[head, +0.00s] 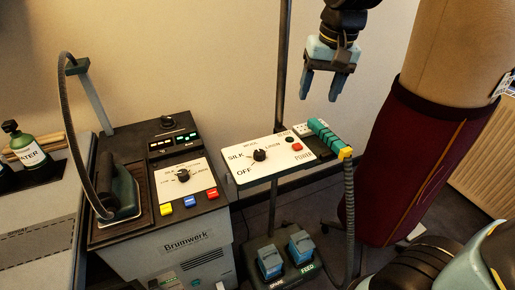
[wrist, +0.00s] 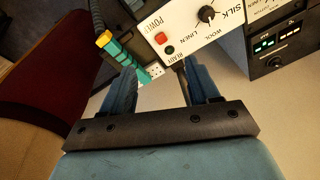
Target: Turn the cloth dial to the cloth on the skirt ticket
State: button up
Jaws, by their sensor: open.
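A black dial (head: 260,155) sits on a white panel lettered OFF, SILK, WOOL and LINEN; it also shows in the wrist view (wrist: 206,14). I cannot tell for sure which word its pointer meets. A second black dial (head: 183,175) is on the Brumwerk iron station, its lettering too small to read fully. A small white ticket (head: 503,84) hangs at the waist of the dark red skirt (head: 412,160); its marks are unreadable. My gripper (head: 319,95) is open and empty, above and to the right of the lettered panel, apart from it. In the wrist view, its fingers (wrist: 158,70) point toward the panel's edge.
A red power button (head: 297,147) and a teal handle with yellow end and grey hose (head: 328,138) are right of the panel dial. A vertical pole (head: 283,60) rises behind the panel. The iron (head: 122,195) and coloured buttons (head: 190,201) are on the left. Blue pedals (head: 270,262) stand below.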

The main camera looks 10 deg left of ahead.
jog(key=g+h, duration=0.1)
send_near(260, 152)
jog(key=shift+n, duration=0.4)
notch_tip(260, 152, down, 9)
jog(key=shift+w+a+r, duration=0.1)
jog(key=shift+a, duration=0.05)
jog(key=c, duration=1)
